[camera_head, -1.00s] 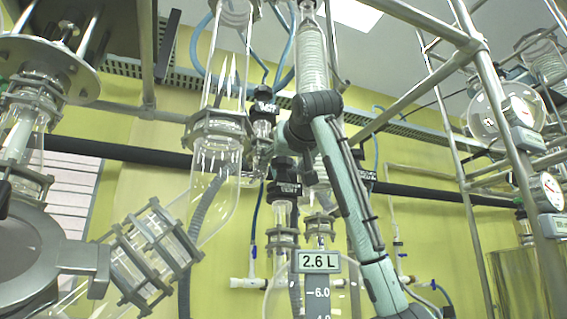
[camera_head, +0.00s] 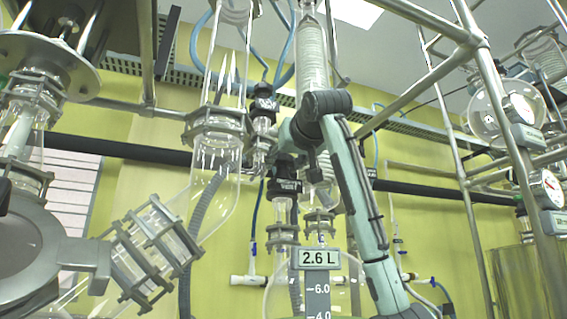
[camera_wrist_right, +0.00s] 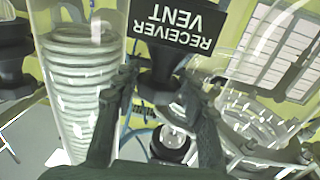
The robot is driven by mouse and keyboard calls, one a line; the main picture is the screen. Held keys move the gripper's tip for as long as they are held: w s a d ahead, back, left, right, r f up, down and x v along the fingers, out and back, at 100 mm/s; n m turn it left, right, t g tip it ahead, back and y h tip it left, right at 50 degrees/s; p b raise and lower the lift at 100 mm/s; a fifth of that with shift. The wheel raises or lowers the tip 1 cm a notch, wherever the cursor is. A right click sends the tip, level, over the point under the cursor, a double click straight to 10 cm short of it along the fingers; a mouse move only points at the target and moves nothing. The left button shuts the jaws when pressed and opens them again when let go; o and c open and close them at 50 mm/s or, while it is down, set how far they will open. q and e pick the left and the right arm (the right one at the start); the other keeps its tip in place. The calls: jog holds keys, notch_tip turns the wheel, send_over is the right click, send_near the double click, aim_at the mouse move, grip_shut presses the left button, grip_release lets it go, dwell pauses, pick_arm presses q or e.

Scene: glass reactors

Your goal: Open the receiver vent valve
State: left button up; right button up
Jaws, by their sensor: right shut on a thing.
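The receiver vent valve has a dark knob (camera_wrist_right: 165,68) and a black label (camera_wrist_right: 182,28) reading "RECEIVER VENT", upside down in the right wrist view. In the head view the valve's label (camera_head: 285,187) is small, in the middle, above a clamped glass neck. My right gripper (camera_wrist_right: 163,88) has its fingers on either side of the knob and is shut on it. In the head view the right gripper (camera_head: 284,152) is small, dark and partly hidden by its own wrist. How far the knob is turned is not clear. My left gripper is not in view.
A glass coil condenser (camera_head: 313,60) stands right beside the valve; it also shows in the right wrist view (camera_wrist_right: 80,85). Another black valve (camera_head: 263,105) is up and to the left. Steel frame posts (camera_head: 520,160) stand at right.

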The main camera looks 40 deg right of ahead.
aim_at(291, 161)
jog(key=n+y, duration=0.2)
jog(key=y, duration=0.1)
jog(key=n+t+y, duration=0.1)
jog(key=y, duration=0.1)
jog(key=shift+d+n, duration=0.25)
jog(key=shift+n, duration=0.05)
jog(key=shift+d+r+n+g+y, duration=0.15)
jog(key=shift+n+y, duration=0.65)
jog(key=shift+y, duration=0.55)
jog(key=shift+d+f+n+g+y, duration=0.15)
jog(key=shift+n+y, duration=0.65)
jog(key=shift+y, duration=0.55)
jog(key=shift+a+r+y, duration=0.1)
jog(key=shift+y, duration=0.2)
jog(key=o, duration=1.2)
jog(key=shift+s+a, duration=0.1)
jog(key=shift+c, duration=0.2)
jog(key=v, duration=0.6)
jog(key=shift+s+r, duration=0.1)
jog(key=shift+s, duration=0.3)
jog(key=shift+s+d+n, duration=0.25)
jog(key=shift+s+n, duration=0.05)
jog(key=shift+s, duration=0.25)
